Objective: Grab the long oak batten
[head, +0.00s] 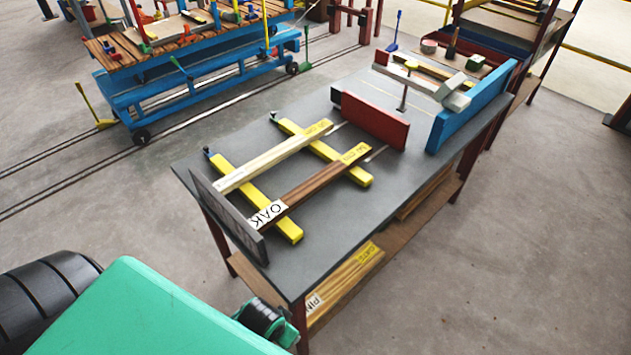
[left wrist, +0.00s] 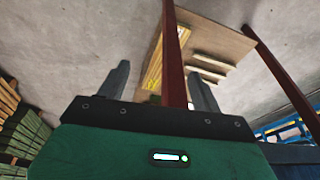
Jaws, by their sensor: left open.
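The brown oak batten (head: 312,186) lies on the workbench in the head view, across two yellow bars. It has a white label reading OAK at its near-left end and a yellow label at its far end. Its near end is close to a dark upright plate (head: 228,215). A pale batten (head: 262,162) lies roughly parallel behind it. My left gripper (left wrist: 159,70) is open in the left wrist view, with no batten between its fingers. A dark red bench leg (left wrist: 173,50) shows between the fingers in the picture; its distance is unclear. My right gripper is not in view.
The grey benchtop (head: 345,235) is bare in front of the oak batten. A red block (head: 370,120) and a blue panel (head: 470,105) stand toward its far right. The lower shelf (head: 255,285) holds more labelled battens. A blue cart (head: 190,85) stands behind.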

